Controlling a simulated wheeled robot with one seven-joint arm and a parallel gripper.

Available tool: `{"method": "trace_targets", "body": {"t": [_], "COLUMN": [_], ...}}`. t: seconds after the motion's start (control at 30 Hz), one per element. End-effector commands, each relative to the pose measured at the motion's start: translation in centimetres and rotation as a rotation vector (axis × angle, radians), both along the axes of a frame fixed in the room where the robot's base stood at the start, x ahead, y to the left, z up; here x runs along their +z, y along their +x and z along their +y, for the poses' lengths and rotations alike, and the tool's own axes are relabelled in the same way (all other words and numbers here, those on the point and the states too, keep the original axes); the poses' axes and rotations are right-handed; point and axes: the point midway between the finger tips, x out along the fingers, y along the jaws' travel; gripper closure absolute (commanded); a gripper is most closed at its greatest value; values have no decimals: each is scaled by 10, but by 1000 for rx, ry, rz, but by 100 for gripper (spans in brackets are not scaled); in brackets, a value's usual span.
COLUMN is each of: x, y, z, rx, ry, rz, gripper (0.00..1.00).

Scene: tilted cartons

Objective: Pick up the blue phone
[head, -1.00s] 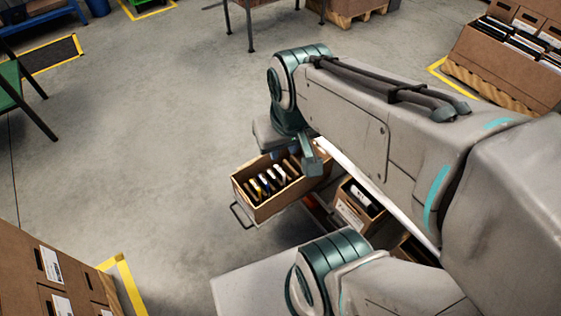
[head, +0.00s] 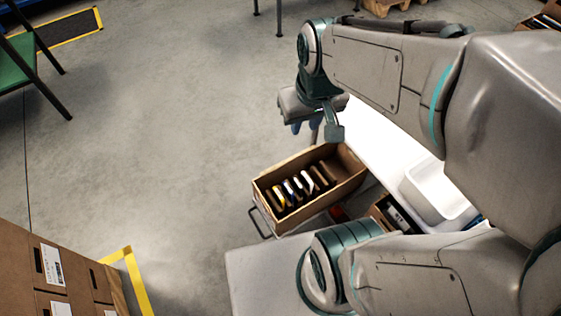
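An open brown carton (head: 345,192) sits tilted at the middle of the head view. Several thin phone-like items (head: 296,188) stand in a row inside it. Some look white, yellow, brown or dark bluish, but they are too small to tell which one is the blue phone. My gripper (head: 307,126) hangs above and beyond the carton, apart from it and its contents. Nothing is seen held in it. The fingers are small and partly hidden by my arm, so their opening is unclear.
A white table surface (head: 375,137) runs beyond the carton. A white tray (head: 438,197) and another small carton (head: 383,212) lie to the right. Stacked brown boxes (head: 50,268) stand at lower left.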

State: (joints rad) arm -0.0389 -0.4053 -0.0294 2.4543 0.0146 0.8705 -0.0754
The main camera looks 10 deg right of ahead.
Motion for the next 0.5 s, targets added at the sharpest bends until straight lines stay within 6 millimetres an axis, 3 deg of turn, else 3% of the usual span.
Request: {"method": "trace_targets", "body": {"t": [0.03, 0.5], "x": [-37, -219], "y": [8, 71], "z": [-1, -1], "rx": [9, 132], "ry": [1, -15], "rz": [19, 132], "gripper": [75, 75]}}
